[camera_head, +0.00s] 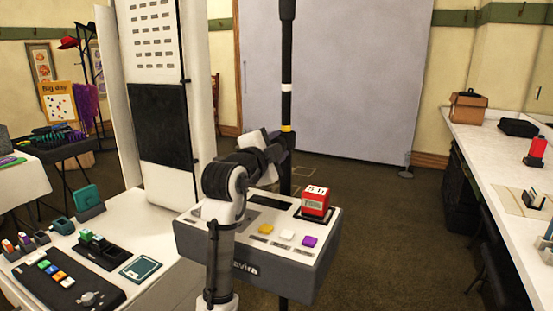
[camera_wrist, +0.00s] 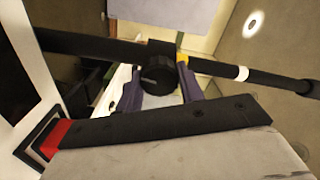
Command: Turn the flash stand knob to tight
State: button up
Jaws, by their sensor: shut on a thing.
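The flash stand is a tall black pole (camera_head: 287,60) with a white band and a yellow band, upright behind the grey button console. In the wrist view the pole (camera_wrist: 90,44) runs across the picture. Its round black knob (camera_wrist: 157,68) sits on the pole beside the yellow band. My gripper (camera_wrist: 158,84) has its two dark fingers on either side of the knob and is shut on it. In the head view my gripper (camera_head: 282,146) is at the pole just below the yellow band; the knob is hidden there. I see no readable tightness mark.
The grey console (camera_head: 255,262) stands close below my arm, with a red block (camera_head: 316,201) and coloured buttons on top. A white table (camera_head: 150,240) with small devices is at left. A long white counter (camera_head: 490,150) is at right. Carpet is clear behind the pole.

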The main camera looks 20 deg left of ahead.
jog(key=m, duration=0.1)
jog(key=m+b, duration=0.2)
jog(key=shift+f+m, duration=0.25)
jog(key=shift+m, duration=0.15)
jog(key=shift+r+m+b, duration=0.1)
jog(key=shift+m+b, duration=1)
jog(key=shift+m, duration=0.5)
jog(key=o, duration=1)
jog(key=s+a, duration=0.1)
jog(key=s, duration=0.3)
jog(key=s+b, duration=0.1)
jog(key=s, duration=0.4)
jog(key=s+a+b, duration=0.1)
jog(key=s, duration=0.3)
jog(key=shift+s+a, duration=0.3)
jog(key=shift+a, duration=0.05)
